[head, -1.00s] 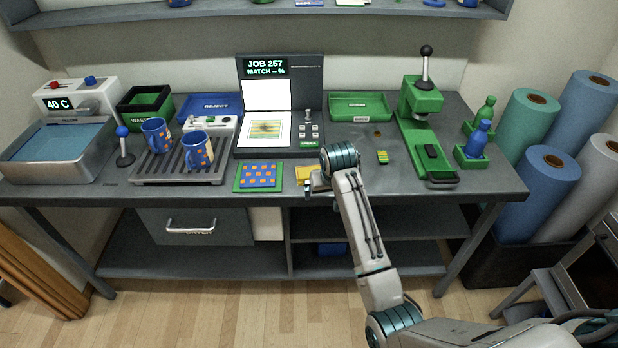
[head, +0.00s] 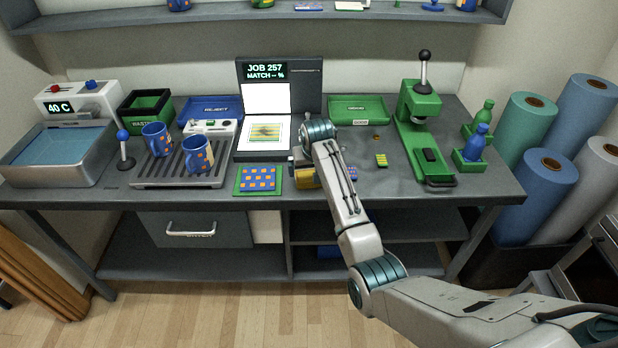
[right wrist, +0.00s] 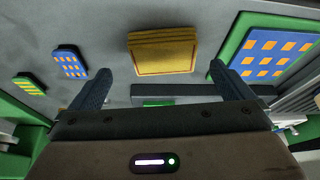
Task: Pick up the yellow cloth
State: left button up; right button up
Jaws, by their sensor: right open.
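The yellow cloth (right wrist: 162,52) is a folded stack lying on the grey bench top near its front edge. In the head view the cloth (head: 306,180) is partly hidden by my right gripper (head: 301,168). In the right wrist view my right gripper (right wrist: 165,90) is open, with one dark finger on each side and the cloth between and beyond the fingertips. The jaws are empty, and the fingertips look apart from the cloth. My left gripper is not in view.
A green mat with a blue, orange-dotted pad (head: 258,178) lies left of the cloth. A small green-yellow patterned piece (head: 381,160) and a small blue one (head: 352,173) lie to the right. The green lever press (head: 421,105) stands further right.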

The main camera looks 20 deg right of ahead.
aim_at(309, 176)
jog(key=shift+w+f, duration=0.2)
jog(key=shift+f, duration=0.05)
jog(key=p+x, duration=0.1)
jog(key=x, duration=0.2)
jog(key=shift+a+p, duration=0.2)
jog(key=shift+p, duration=0.1)
jog(key=shift+w+f, duration=0.3)
jog(key=shift+f, duration=0.3)
jog(key=c, duration=1)
jog(key=shift+r, duration=0.25)
